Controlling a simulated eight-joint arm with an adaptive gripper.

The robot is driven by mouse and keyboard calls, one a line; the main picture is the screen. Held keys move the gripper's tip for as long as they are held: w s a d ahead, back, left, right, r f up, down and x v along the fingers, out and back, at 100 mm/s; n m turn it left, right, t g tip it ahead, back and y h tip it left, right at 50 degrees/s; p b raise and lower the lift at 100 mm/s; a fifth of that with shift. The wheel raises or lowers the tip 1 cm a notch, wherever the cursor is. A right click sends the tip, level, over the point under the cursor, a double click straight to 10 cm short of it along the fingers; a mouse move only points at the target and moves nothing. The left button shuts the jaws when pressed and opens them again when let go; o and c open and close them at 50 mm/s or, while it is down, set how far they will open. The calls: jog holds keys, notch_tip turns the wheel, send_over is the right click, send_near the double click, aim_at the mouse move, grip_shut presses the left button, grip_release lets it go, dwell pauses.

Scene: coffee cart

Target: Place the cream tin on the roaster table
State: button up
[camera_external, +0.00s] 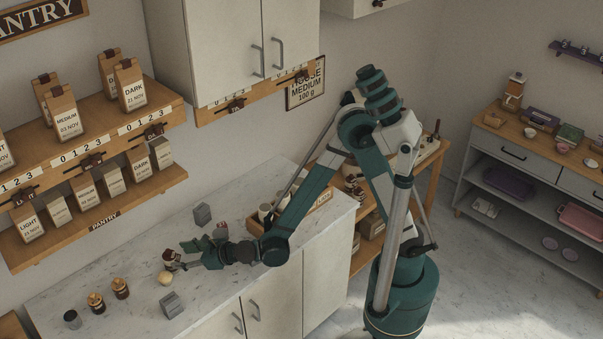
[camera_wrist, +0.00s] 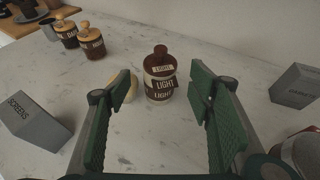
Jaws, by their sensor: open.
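My gripper (camera_external: 183,256) is low over the marble counter (camera_external: 225,280), with its fingers spread. In the wrist view my gripper (camera_wrist: 163,90) is open and empty. A dark brown jar (camera_wrist: 161,82) with a knobbed stopper and LIGHT labels stands upright ahead, between the fingers in the picture. The jar (camera_external: 171,259) also shows near the fingertips in the external view. A small rounded cream thing (camera_external: 165,278), perhaps the cream tin, sits beside it; the left finger partly hides it (camera_wrist: 135,88). A wooden tabletop (camera_wrist: 30,16) at the far left may be the roaster table; I cannot tell.
Two wood-topped jars (camera_external: 95,302) (camera_external: 121,288) and a dark canister (camera_external: 72,319) stand farther left. Grey blocks (camera_external: 171,304) (camera_external: 203,214) flank my gripper. A reddish round thing (camera_wrist: 303,155) is close by the right finger. A wooden crate (camera_external: 305,208) with cups stands behind my arm.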

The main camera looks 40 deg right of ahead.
aim_at(169, 258)
jog(key=shift+x, duration=1.3)
jog(key=shift+b+x, duration=0.75)
jog(key=shift+x, duration=1.85)
jog(key=shift+s+f, duration=0.1)
jog(key=shift+f, duration=0.05)
jog(key=c, duration=1.2)
jog(key=shift+r+p, duration=1.05)
jog(key=shift+r, duration=4)
